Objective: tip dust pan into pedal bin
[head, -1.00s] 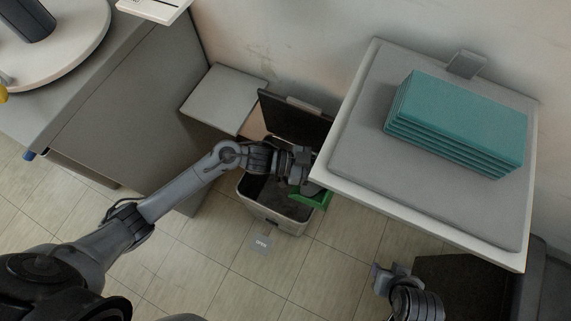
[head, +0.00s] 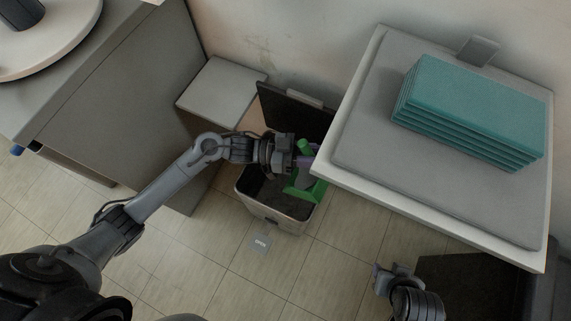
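The pedal bin (head: 262,212) stands on the floor against the wall with its dark lid (head: 291,112) swung up and its dark inside visible. Its pedal (head: 262,243) lies at the front. My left gripper (head: 301,160) is over the bin's opening, shut on the green dust pan (head: 305,190). The pan is tilted, its green handle (head: 304,146) at the gripper and grey matter seeming to show in its tray. My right gripper (head: 384,277) is low at the bottom right, away from the bin. Its fingers are too small to read.
A grey cabinet (head: 120,105) stands left. Floor in front is clear.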

